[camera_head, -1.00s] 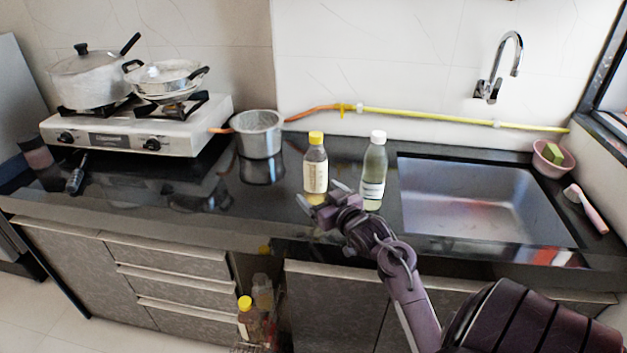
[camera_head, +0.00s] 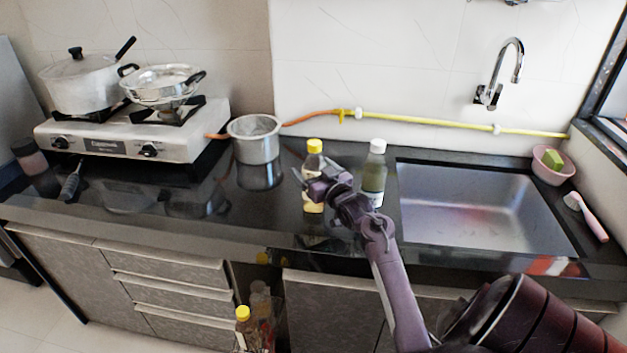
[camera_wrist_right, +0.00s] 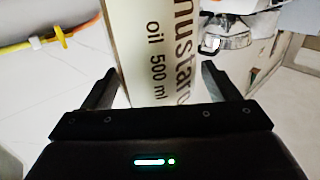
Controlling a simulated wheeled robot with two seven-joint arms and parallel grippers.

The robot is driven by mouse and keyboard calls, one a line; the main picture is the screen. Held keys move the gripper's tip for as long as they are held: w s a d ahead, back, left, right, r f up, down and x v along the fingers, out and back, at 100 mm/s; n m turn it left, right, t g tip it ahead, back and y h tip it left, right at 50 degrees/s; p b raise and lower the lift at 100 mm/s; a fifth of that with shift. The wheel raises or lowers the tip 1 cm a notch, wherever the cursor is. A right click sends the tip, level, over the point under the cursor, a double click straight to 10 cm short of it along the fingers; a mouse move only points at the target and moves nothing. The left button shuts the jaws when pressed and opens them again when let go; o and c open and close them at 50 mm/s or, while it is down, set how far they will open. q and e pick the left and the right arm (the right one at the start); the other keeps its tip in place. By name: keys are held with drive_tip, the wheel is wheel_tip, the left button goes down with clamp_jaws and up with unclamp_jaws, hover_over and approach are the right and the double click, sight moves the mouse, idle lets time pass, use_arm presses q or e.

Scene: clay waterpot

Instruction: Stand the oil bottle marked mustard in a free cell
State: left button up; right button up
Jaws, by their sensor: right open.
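The mustard oil bottle (camera_head: 314,148), with a yellow cap, stands upright on the dark counter. Its label, reading "mustard" and "oil 500 ml", fills the upper middle of the right wrist view (camera_wrist_right: 150,50). My right gripper (camera_head: 312,176) is open at the bottle and covers part of its body. In the wrist view its fingers (camera_wrist_right: 157,85) are on either side of the label; contact is not clear. Cells are not clearly visible; an open pull-out below the counter holds bottles, including a yellow-capped one (camera_head: 243,332). My left gripper is not in view.
A white-capped bottle (camera_head: 374,172) stands close to the right of the mustard bottle, beside my right arm. The sink (camera_head: 470,205) is at the right. The counter's front edge lies below.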

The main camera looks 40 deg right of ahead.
drive_tip(key=shift+d+f, duration=0.15)
drive_tip(key=shift+d, duration=0.05)
drive_tip(key=c, duration=0.6)
drive_tip(key=shift+a, duration=0.1)
drive_tip(key=c, duration=0.8)
drive_tip(key=shift+r, duration=0.25)
